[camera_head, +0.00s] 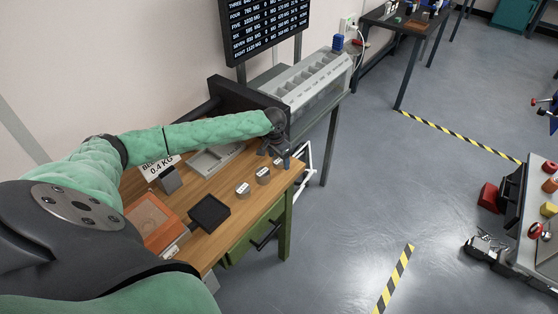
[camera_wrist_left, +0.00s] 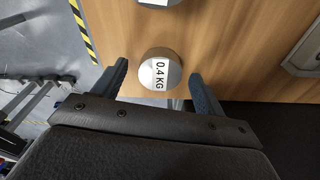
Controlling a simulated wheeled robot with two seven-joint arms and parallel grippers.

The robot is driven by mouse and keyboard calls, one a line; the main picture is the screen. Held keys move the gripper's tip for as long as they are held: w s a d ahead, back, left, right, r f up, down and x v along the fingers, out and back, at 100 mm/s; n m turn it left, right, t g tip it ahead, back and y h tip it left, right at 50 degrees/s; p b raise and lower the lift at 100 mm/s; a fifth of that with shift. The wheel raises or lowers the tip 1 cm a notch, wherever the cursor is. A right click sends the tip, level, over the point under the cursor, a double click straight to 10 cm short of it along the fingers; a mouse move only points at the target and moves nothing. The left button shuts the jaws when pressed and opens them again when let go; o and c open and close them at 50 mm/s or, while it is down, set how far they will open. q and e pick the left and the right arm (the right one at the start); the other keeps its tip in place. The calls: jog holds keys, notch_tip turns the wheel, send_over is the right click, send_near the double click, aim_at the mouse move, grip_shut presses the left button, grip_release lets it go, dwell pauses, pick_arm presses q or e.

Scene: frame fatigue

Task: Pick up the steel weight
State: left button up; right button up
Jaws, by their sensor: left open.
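A round steel weight (camera_wrist_left: 155,80) with a white label reading 0.4 KG lies on the wooden table in the left wrist view. My left gripper (camera_head: 276,157) is open above the table's right end, and its two fingers show on either side of this weight in the wrist view, with gaps to both. Whether the fingertips are down at its height is not clear. In the head view two labelled weights, a middle one (camera_head: 263,175) and a nearer one (camera_head: 243,190), stand in a row left of the gripper. My right gripper is not in view.
A grey compartment bin (camera_head: 318,77) stands behind. The table edge lies close to the weights.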

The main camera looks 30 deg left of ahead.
pick_arm(q)
jog(key=c, duration=1.3)
jog(key=shift+r, duration=0.1)
jog(key=shift+c, duration=0.2)
